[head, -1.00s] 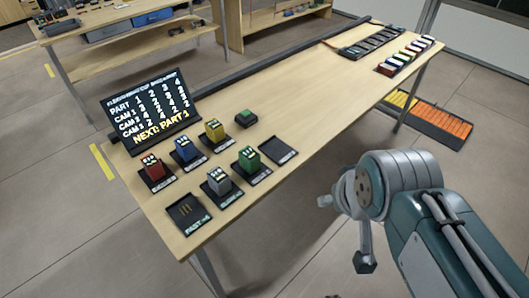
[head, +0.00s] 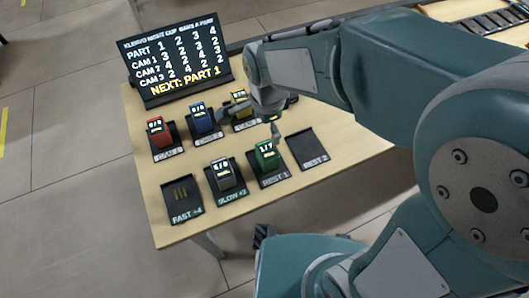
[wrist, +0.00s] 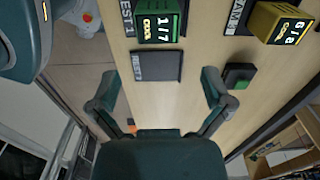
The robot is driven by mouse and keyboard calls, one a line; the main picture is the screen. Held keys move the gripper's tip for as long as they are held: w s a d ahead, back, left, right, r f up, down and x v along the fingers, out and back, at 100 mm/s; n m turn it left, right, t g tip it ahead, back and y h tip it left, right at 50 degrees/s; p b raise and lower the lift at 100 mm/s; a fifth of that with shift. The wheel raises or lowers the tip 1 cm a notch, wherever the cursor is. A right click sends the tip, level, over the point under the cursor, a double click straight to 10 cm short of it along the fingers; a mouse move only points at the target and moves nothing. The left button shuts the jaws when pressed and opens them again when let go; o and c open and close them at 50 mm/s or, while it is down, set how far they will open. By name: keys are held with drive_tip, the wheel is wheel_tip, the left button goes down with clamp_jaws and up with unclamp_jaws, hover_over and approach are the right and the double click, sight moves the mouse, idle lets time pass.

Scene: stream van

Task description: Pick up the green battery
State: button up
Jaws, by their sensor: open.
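The green battery (head: 266,156) stands upright on its black pad marked REST 1 (head: 276,179), with 1/7 on its display. In the wrist view the battery (wrist: 160,22) is at the top centre, beyond my fingertips. My gripper (head: 274,122) is over the table, just behind and above the battery in the head view. In the wrist view my gripper (wrist: 158,88) is open and empty, its two fingers wide apart. The empty pad marked REST 2 (wrist: 157,66) shows between the fingers. I see no contact with the battery.
A grey battery (head: 223,174), a blue one (head: 201,118), a red one (head: 158,133) and a yellow one (head: 240,101) stand nearby. A small green-buttoned box (wrist: 240,75) is beside one finger. A schedule screen (head: 173,62) stands at the back left.

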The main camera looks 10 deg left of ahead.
sight(267, 149)
drive_tip(key=f, duration=0.5)
drive_tip(key=shift+s+d+f, duration=0.15)
drive_tip(key=shift+d+f, duration=0.1)
drive_tip(key=shift+d, duration=0.05)
drive_tip(key=shift+a+f, duration=0.3)
drive_tip(key=shift+f, duration=0.35)
drive_tip(key=f, duration=0.4)
drive_tip(key=shift+d+f, duration=0.2)
drive_tip(key=shift+f, duration=0.05)
drive_tip(key=shift+a, duration=0.1)
drive_tip(key=c, duration=1)
